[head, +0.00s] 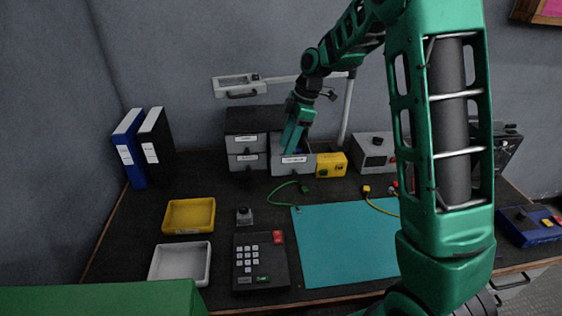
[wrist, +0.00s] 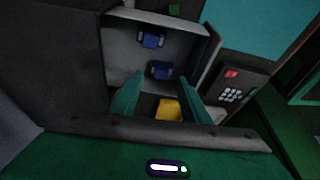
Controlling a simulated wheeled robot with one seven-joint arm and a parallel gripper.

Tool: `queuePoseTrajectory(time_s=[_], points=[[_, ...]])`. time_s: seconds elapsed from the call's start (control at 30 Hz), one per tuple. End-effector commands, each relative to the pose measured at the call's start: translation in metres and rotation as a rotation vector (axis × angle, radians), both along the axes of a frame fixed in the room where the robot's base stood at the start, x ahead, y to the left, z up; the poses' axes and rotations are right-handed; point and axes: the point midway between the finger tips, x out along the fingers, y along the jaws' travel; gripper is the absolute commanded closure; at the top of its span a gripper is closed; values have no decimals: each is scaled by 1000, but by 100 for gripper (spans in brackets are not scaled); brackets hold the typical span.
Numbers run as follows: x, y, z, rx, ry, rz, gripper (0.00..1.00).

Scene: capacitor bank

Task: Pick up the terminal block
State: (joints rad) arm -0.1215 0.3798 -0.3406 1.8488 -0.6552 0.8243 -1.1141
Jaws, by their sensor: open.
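An open drawer (head: 293,166) with a white label sticks out of the small drawer cabinet; it also shows in the wrist view (wrist: 208,55). Two small blue parts with grey ends lie in it, a far one (wrist: 152,40) and a nearer one (wrist: 161,70). I cannot tell which is the terminal block. My gripper (head: 290,146) points down at the drawer. In the wrist view its open fingers (wrist: 158,90) hold nothing, and the nearer blue part lies just beyond their tips.
Closed drawers (head: 246,152) stand left of the open one. A yellow box (head: 331,165) stands close on its right. A teal mat (head: 345,245), a keypad (head: 260,262), a yellow tray (head: 188,216) and a white tray (head: 180,264) lie in front on the dark bench.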

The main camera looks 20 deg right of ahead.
Motion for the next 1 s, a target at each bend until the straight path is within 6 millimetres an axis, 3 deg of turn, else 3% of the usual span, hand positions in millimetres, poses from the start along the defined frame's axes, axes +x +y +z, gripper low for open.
queuePoseTrajectory(time_s=[0.2, 0.5, 0.53, 0.67, 1.0], points=[[-1, 8, -28, -1, 2, 0, 58], [0, 9, -32, 0, -1, 0, 58], [0, 9, -32, 0, -1, 0, 60], [0, 9, -32, 0, -1, -1, 89], [0, 9, -28, 0, -1, -1, 89]])
